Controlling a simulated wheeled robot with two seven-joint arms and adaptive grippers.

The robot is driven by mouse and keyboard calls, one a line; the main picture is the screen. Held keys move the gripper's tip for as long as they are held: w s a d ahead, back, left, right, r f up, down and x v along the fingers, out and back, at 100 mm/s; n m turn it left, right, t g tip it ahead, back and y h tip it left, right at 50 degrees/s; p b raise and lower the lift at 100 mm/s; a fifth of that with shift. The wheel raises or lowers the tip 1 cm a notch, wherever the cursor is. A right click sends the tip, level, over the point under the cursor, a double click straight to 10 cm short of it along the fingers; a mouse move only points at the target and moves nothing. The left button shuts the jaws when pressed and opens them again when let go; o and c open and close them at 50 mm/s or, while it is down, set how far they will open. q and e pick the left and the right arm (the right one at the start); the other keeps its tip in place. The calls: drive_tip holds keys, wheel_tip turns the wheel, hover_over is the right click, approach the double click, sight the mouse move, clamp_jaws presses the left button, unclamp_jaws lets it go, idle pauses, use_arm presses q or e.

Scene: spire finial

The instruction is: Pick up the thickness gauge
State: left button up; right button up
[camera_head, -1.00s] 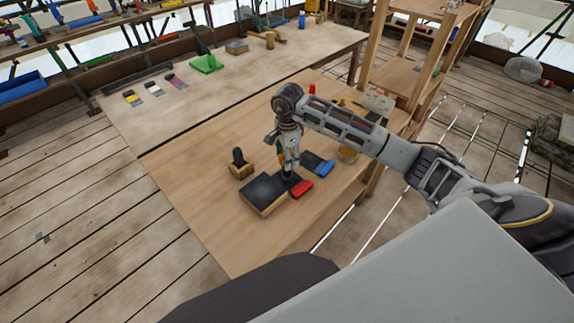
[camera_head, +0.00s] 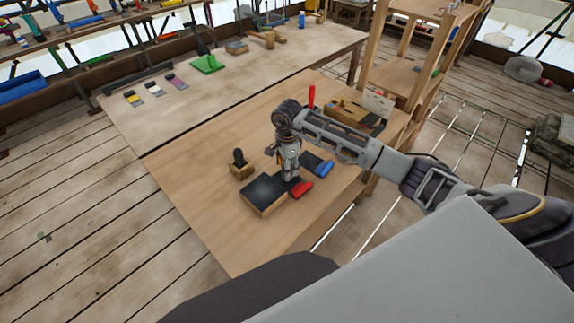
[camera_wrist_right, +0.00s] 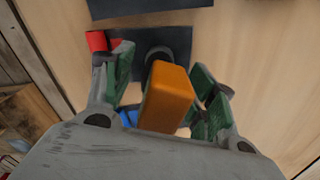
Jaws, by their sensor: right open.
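The thickness gauge (camera_wrist_right: 167,98) appears to be the orange block-like body with a dark round foot, seen in the right wrist view. It is between the green-padded fingers of my right gripper (camera_wrist_right: 166,75), which is open, with gaps beside the orange body. The foot is over a dark sheet (camera_wrist_right: 178,42); contact is hard to judge. In the head view my right gripper (camera_head: 291,174) points down at the dark sheet with the red end (camera_head: 301,188), and hides the gauge. My left gripper is not in view.
A black-topped block (camera_head: 264,194) lies close to the left of the gripper. A wooden block with a black knob (camera_head: 240,165) stands behind it. A blue-ended dark sheet (camera_head: 323,167) lies to the right. A wooden box (camera_head: 352,114) stands farther back.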

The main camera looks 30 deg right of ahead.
drive_tip(key=shift+f, duration=0.85)
clamp_jaws()
drive_tip(key=shift+r, duration=0.1)
drive_tip(key=shift+r+b, duration=0.75)
drive_tip(key=shift+r, duration=4.2)
